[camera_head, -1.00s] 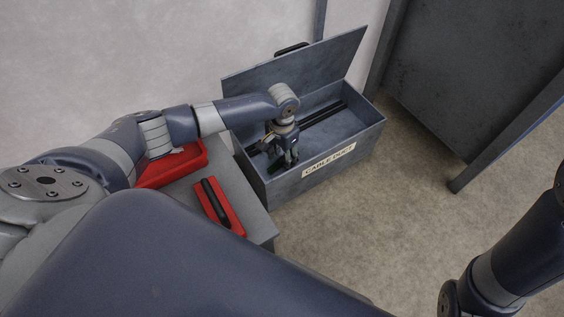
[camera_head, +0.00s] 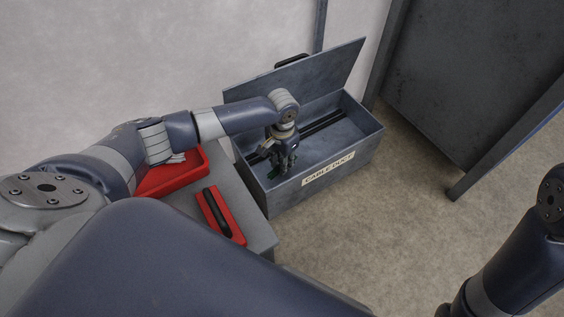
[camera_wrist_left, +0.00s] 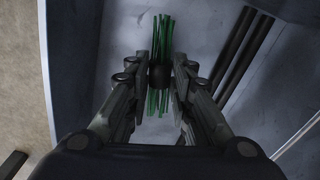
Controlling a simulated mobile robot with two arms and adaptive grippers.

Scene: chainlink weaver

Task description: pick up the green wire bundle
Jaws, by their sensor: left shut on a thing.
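The green wire bundle (camera_wrist_left: 164,38) is a sheaf of thin green strands with a dark band around its middle. In the left wrist view it lies between the fingers of my left gripper (camera_wrist_left: 160,78), which is shut on it at the band. In the head view my left gripper (camera_head: 282,162) reaches down into the open grey box labelled CABLE DUCT (camera_head: 366,157), near its left end. Only a little dark green of the bundle (camera_head: 273,170) shows there below the fingers. My right gripper is out of view; only part of my right arm shows.
Black rods (camera_head: 322,124) lie along the box floor, also seen in the left wrist view (camera_wrist_left: 240,55). The box lid (camera_head: 310,75) stands open behind. A red tray (camera_head: 184,177) and a red holder with a black bar (camera_head: 233,222) sit on a grey stand (camera_head: 261,231) beside the box.

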